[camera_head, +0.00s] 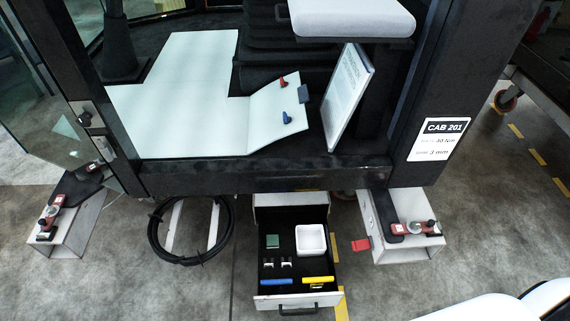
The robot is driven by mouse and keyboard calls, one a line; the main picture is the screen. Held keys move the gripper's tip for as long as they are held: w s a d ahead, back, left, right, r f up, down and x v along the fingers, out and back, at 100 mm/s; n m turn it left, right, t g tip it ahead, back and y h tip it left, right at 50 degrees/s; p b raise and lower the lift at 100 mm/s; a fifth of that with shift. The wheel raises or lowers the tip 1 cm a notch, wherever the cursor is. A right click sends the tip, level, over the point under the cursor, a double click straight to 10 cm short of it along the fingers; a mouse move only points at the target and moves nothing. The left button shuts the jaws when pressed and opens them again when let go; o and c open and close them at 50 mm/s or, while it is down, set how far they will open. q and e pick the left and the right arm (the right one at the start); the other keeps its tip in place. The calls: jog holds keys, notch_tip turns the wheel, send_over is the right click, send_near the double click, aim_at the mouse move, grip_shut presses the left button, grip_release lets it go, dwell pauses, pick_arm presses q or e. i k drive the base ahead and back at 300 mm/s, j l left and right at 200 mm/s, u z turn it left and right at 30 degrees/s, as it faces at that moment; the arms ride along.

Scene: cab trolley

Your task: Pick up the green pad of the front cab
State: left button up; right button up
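A small green pad (272,241) lies in the back left part of an open drawer (261,298) under the front cab (290,179). It sits on the dark drawer floor, left of a white square tray (311,240). Nothing covers it from above. Neither of my grippers shows in the head view. White rounded shapes at the bottom right corner look like parts of my own body.
The drawer also holds small light pieces (286,261), a blue bar (276,282) and a yellow bar (317,280). A coiled black hose (154,237) hangs left of it. A red-and-black clamp (410,228) sits on a beam at right. The floor in front is clear.

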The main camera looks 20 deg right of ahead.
aim_at(272, 240)
jog(key=k+l, duration=0.7)
jog(key=l+u, duration=0.05)
jog(key=l, duration=0.05)
